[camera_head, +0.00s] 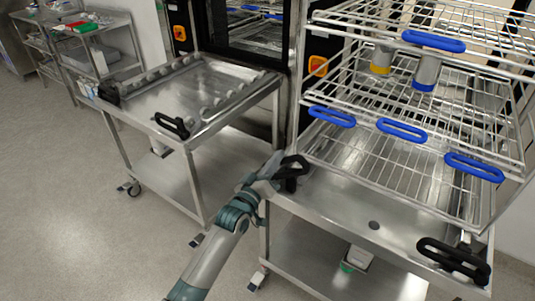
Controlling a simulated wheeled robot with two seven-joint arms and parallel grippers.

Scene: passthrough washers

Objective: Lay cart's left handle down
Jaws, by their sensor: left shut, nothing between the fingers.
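The steel cart (336,205) with the wire racks stands in front at right. Its black left handle (293,171) is at the left front corner and looks raised, though the gripper partly hides it. Its black right handle (455,261) is at the right front corner, its loop sticking out to the front. My left gripper (277,171) is right at the left handle, its fingers shut and holding nothing; whether it touches the handle I cannot tell. My right gripper is not in view.
Wire racks (390,150) with blue grips stand on the cart. Another steel cart (175,95) with black handles (172,125) is to the left. A shelf trolley (100,45) is at the far left. The floor (60,210) at front left is clear.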

